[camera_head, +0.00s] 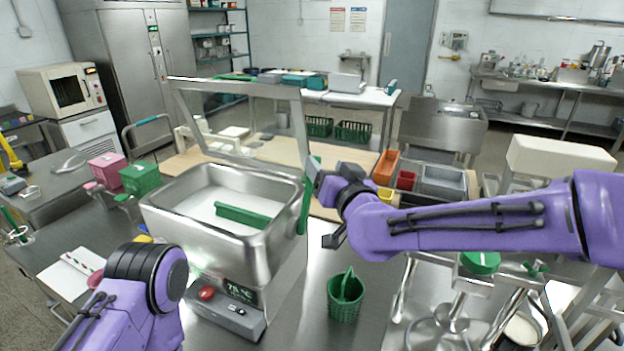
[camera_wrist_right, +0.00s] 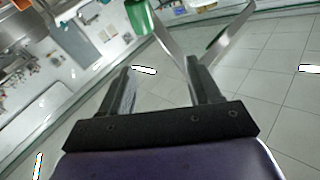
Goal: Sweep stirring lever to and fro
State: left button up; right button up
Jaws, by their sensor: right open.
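The steel vat (camera_head: 225,240) stands on the bench and holds white liquid. A green paddle (camera_head: 243,216) lies across the liquid. A green stirring lever (camera_head: 305,208) stands near upright at the vat's right side. My right gripper (camera_head: 327,208) is just right of the lever, with its jaws open and facing it. In the right wrist view, the gripper's two fingers (camera_wrist_right: 162,88) are apart with nothing between them. My left arm comes in at lower left, but its gripper is not visible.
A control box (camera_head: 228,314) with a red button sits in front of the vat. A green basket (camera_head: 345,297) stands right of it on the bench. A clear framed lid (camera_head: 240,120) is raised behind the vat. Steel equipment with a green knob (camera_head: 480,262) is at right.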

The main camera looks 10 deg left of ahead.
pick_arm(q)
notch_tip(320, 180, down, 6)
jog(key=b, duration=0.4)
pick_arm(e)
notch_tip(320, 180, down, 6)
jog(key=w, duration=0.1)
jog(key=p, duration=0.5)
send_over(308, 196)
jog(key=w, duration=0.4)
jog(key=shift+s+d+r, duration=0.1)
jog(key=shift+d+r, duration=0.1)
jog(key=shift+d, duration=0.15)
pick_arm(q)
notch_tip(308, 196, up, 5)
jog(key=shift+w+f+b, duration=0.1)
jog(key=shift+w+b, duration=0.05)
jog(key=shift+b, duration=0.15)
pick_arm(e)
jog(key=shift+c, duration=0.3)
